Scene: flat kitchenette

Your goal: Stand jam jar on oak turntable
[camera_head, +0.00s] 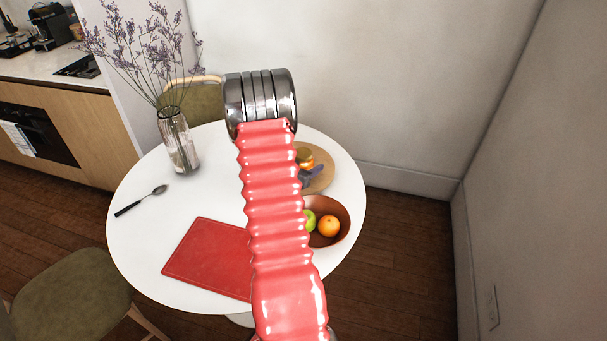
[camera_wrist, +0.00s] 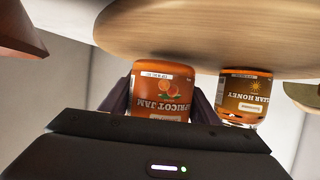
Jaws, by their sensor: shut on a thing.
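The jam jar (camera_wrist: 163,88), orange with an apricot label, is between the fingers of my gripper (camera_wrist: 160,97), which is shut on it. The wrist view is upside down, with the oak turntable (camera_wrist: 190,30) along its top. The jar's base end overlaps the turntable's edge in that view; I cannot tell whether it touches. In the head view the round turntable (camera_head: 326,180) lies at the table's right side, partly behind my red arm. Dark purple finger parts (camera_head: 313,176) show over it, and the jam jar is hidden there.
A honey jar (camera_wrist: 240,97) stands on the turntable beside the jam jar. A brown bowl (camera_head: 341,215) with fruit is close in front of the turntable. The white table (camera_head: 200,203) also holds a red board (camera_head: 208,258), a spoon (camera_head: 140,200) and a vase (camera_head: 178,143) of dried stems.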

